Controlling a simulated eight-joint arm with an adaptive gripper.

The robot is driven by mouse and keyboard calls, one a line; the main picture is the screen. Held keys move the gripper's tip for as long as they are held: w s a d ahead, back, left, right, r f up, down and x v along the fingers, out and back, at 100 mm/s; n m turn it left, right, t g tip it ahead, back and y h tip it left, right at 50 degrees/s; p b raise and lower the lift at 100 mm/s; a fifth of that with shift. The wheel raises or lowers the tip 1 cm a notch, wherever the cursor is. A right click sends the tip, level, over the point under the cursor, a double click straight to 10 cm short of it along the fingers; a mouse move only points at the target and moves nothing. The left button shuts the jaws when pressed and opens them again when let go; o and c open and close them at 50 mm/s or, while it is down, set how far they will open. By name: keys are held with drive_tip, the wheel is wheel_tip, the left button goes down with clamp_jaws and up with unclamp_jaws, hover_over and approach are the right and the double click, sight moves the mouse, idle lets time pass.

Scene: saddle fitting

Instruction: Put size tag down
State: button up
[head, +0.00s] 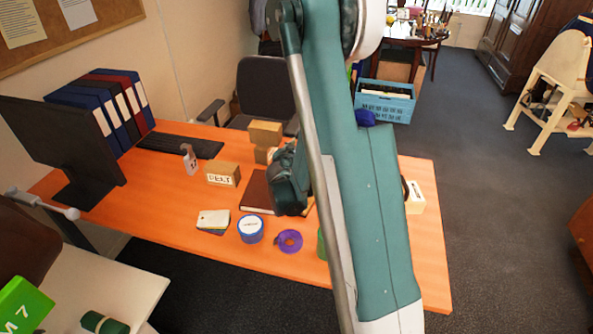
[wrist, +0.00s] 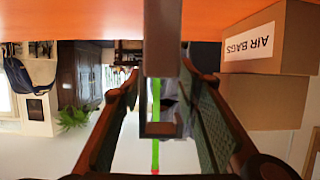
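My gripper (wrist: 158,85) hangs over the desk, beside a dark red book, and in the head view my own arm hides most of it. In the wrist view its two dark fingers stand apart, with a grey piece (wrist: 163,40) between them. A thin bright green strip (wrist: 155,100) also shows between the fingers, like a flat thing seen edge-on. I cannot tell whether either is held, or whether one is the size tag. In the head view a small pale tag-shaped piece (head: 189,158) stands on the desk near the keyboard. Its marking is too small to read.
The orange desk (head: 160,215) holds a BELT box (head: 222,174), a blue tin (head: 250,229), purple tape (head: 289,241) and pale cards (head: 213,220). An AIR BAGS box (wrist: 265,45) is close on the wrist view's right. A green M 7 panel (head: 22,303) shows lower left.

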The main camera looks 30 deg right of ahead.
drive_tip(key=shift+c, duration=0.6)
clamp_jaws()
drive_tip(key=shift+r, duration=0.1)
wheel_tip(320, 180, up, 10)
drive_tip(key=p, duration=0.2)
drive_tip(key=shift+p, duration=0.4)
idle(0.6)
